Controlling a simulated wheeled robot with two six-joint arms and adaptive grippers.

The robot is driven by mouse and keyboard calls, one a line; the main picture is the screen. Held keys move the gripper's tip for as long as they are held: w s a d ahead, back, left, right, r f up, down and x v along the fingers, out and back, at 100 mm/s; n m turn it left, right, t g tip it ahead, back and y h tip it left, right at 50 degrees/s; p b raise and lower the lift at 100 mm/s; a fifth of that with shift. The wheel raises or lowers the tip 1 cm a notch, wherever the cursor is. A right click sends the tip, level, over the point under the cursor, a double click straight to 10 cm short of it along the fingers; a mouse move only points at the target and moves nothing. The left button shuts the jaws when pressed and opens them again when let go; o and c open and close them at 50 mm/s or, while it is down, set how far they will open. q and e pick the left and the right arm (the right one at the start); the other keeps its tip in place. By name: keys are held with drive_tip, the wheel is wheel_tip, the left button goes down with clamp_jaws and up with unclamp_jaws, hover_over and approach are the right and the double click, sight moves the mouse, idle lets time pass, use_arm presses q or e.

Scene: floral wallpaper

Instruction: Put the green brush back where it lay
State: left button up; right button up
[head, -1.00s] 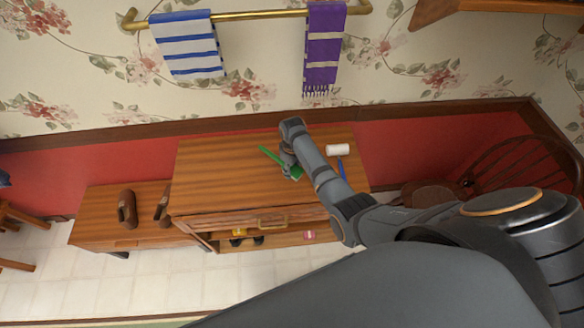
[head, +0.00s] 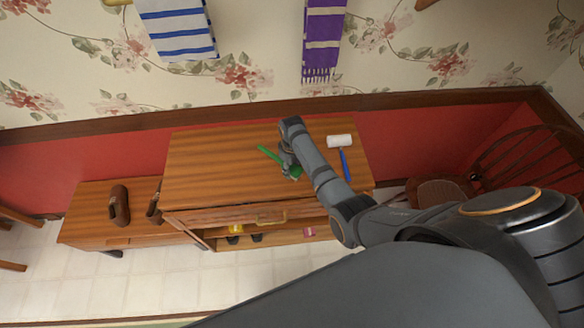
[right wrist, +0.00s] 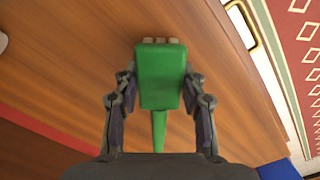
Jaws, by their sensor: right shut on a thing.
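The green brush (head: 268,153) is in my right gripper (head: 290,166), over the wooden cabinet top (head: 215,165). In the right wrist view the broad head of the green brush (right wrist: 161,75) fills the space between the two fingers of my right gripper (right wrist: 157,90), with the thin handle below. I cannot tell whether the brush touches the top. My left gripper is not in view.
A paint roller with a white sleeve (head: 340,141) and blue handle lies right of my gripper. The left part of the cabinet top is clear. A lower bench (head: 90,210) with brown shoes (head: 119,205) stands left. A wooden chair (head: 437,193) stands right.

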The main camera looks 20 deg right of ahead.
drive_tip(key=shift+f+b, duration=0.35)
drive_tip(key=shift+f, duration=0.3)
drive_tip(key=o, duration=1.4)
drive_tip(key=shift+c, duration=0.2)
wheel_tip(320, 180, up, 12)
